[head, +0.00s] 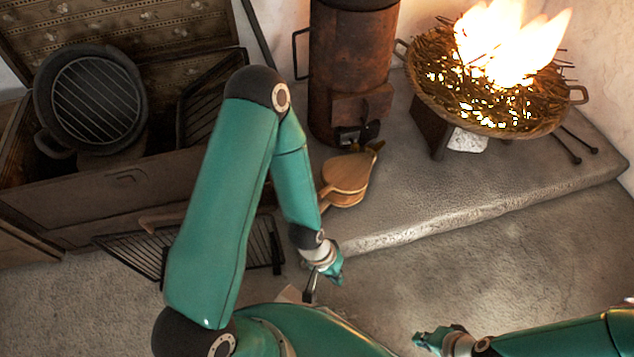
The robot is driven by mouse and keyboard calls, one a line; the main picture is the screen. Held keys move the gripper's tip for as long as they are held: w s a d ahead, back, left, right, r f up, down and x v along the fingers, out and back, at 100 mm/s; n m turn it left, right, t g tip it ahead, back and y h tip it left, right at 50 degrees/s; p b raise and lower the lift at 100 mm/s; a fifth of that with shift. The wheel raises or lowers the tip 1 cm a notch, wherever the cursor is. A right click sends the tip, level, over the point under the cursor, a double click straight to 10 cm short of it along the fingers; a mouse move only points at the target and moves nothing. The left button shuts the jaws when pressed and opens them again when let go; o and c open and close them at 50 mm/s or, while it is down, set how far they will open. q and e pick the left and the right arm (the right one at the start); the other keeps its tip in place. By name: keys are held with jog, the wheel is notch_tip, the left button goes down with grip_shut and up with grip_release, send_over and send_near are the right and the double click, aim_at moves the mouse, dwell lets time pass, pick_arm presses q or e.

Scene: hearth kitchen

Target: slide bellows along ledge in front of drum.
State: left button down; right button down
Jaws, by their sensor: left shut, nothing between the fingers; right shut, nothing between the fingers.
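The wooden bellows (347,174) lie on the stone ledge (470,190), just in front of the foot of the rusty drum (350,65). Their narrow end points up and right, close to the drum's small dark opening. My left forearm passes along their left side and may hide a little of them. My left gripper (334,272) is shut and empty, below the bellows and near the ledge's front edge, apart from them. My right gripper (424,340) is shut and empty at the bottom, over the floor, well away from the bellows.
A wide basket of burning sticks (488,128) stands on the ledge to the right, with flames above it. An open wooden chest (100,190) with a dark round pan (88,100) stands left. A grill rack (140,255) lies before it. The ledge's front middle is clear.

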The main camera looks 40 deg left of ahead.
pick_arm(q)
jog(key=w+a+n+p, duration=0.2)
jog(key=w+a+n, duration=0.35)
jog(key=w, duration=0.85)
jog(key=w+a+r+n+y+p, duration=0.15)
jog(key=w+a+n, duration=0.3)
jog(key=a, duration=0.55)
jog(key=w+a+r+n+y+p, duration=0.1)
jog(key=w+a+r+n+y, duration=0.15)
jog(key=w+a, duration=0.45)
notch_tip(320, 180, down, 10)
jog(key=s+d+b, duration=0.1)
jog(key=s+b, duration=0.1)
jog(key=b, duration=0.1)
jog(key=shift+s+d+f+n+g, duration=0.15)
jog(key=shift+d+n+g, duration=0.15)
jog(key=shift+n, duration=0.15)
